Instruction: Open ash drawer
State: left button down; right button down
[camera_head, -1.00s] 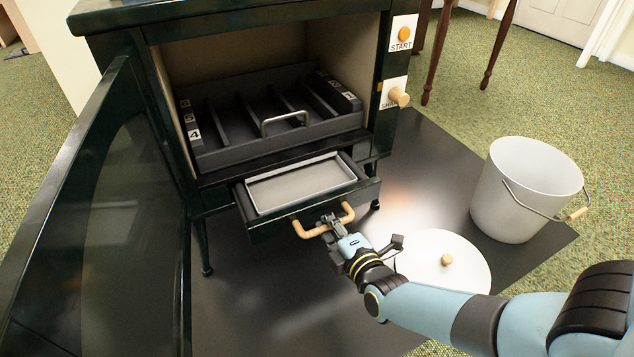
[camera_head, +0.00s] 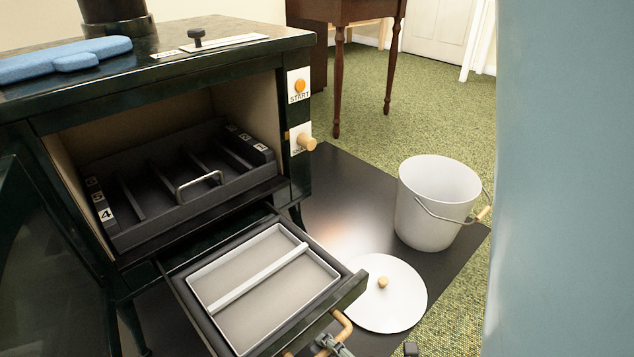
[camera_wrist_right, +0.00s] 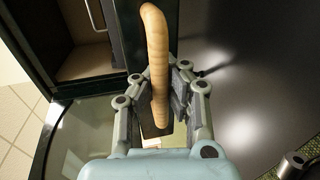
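The ash drawer (camera_head: 352,296) at the bottom of the dark green stove (camera_head: 300,200) stands far out. A light grey metal pan with a bar across it (camera_head: 290,300) sits inside the drawer. The drawer's wooden handle (camera_head: 342,328) is partly cut off at the bottom edge of the head view. My right gripper (camera_head: 328,345) is at this handle. My left gripper is not in view.
A white bucket (camera_head: 435,195) and a round white lid (camera_head: 385,300) are on the dark floor plate (camera_head: 345,190) to the right. The stove door (camera_head: 50,270) hangs open at left. A slotted grate (camera_head: 165,200) is in the firebox. Blue gloves (camera_head: 60,62) lie on the stove top.

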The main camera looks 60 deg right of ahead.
jog(key=shift+s+a, duration=0.1)
jog(key=shift+s, duration=0.45)
jog(key=c, duration=1.6)
grip_release()
jog(key=shift+s, duration=0.2)
jog(key=shift+c, duration=0.2)
jog(key=o, duration=0.4)
jog(key=shift+w, duration=0.15)
jog(key=shift+c, duration=0.2)
jog(key=v, duration=1.2)
jog(key=shift+r, duration=0.1)
